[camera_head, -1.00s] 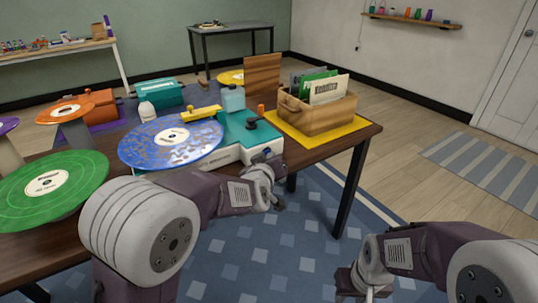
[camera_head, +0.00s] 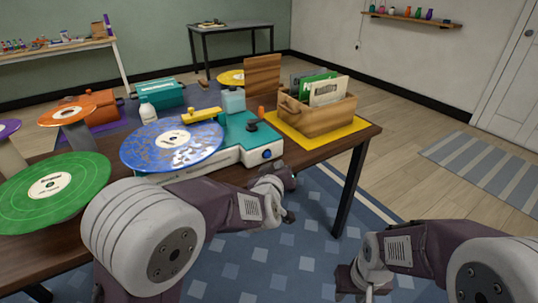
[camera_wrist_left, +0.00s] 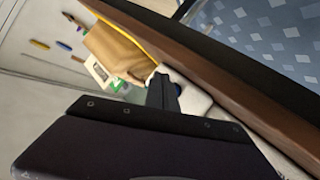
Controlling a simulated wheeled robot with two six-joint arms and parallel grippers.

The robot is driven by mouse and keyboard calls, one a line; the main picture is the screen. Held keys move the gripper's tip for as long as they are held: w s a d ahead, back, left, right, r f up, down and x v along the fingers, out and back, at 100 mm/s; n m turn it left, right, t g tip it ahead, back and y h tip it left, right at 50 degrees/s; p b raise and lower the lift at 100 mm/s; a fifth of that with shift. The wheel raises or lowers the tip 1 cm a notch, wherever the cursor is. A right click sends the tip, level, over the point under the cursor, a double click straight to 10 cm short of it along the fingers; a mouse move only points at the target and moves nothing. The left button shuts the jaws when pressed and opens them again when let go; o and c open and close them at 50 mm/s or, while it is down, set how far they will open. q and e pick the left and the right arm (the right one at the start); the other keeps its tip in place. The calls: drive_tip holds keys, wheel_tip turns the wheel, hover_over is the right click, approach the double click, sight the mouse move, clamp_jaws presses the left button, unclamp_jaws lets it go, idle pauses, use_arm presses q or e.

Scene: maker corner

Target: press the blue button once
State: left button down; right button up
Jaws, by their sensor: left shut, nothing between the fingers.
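The blue button (camera_head: 267,154) is a small round knob on the front face of the teal and white turntable (camera_head: 240,158), near its right corner. A bit of blue, apparently the button (camera_wrist_left: 178,88), shows in the left wrist view, mostly hidden behind my finger. My left gripper (camera_head: 287,184) is shut and empty. It is in front of the table edge, below and to the right of the button, apparently apart from it. It also shows in the left wrist view (camera_wrist_left: 163,90). My right gripper (camera_head: 352,282) is low over the rug, far from the turntable; its jaws are unclear.
A blue speckled record (camera_head: 172,146) lies on the turntable. A wooden crate (camera_head: 315,118) with sleeves stands on a yellow mat (camera_head: 350,134) at right. A green record (camera_head: 50,188) and an orange one (camera_head: 65,114) are at left.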

use_arm(q)
drive_tip(key=shift+s+d+p, duration=0.2)
drive_tip(key=shift+s+d, duration=0.25)
drive_tip(key=shift+s, duration=0.2)
drive_tip(key=shift+s+d+p, duration=0.2)
drive_tip(key=shift+s+d, duration=0.25)
drive_tip(key=shift+s, duration=0.15)
drive_tip(key=s+a+f+m+g, duration=0.3)
drive_tip(key=s+a+f+g, duration=0.5)
drive_tip(key=f, duration=0.4)
drive_tip(key=s+a+f+g+y, duration=0.1)
drive_tip(key=s+a+f+g, duration=0.15)
drive_tip(key=s+a, duration=0.4)
drive_tip(key=s+a+f+g+y, duration=0.1)
drive_tip(key=s+a+f+g, duration=0.2)
drive_tip(key=s, duration=0.7)
wheel_tip(320, 180, up, 31)
drive_tip(key=p, duration=3)
drive_tip(key=shift+a+m, duration=0.4)
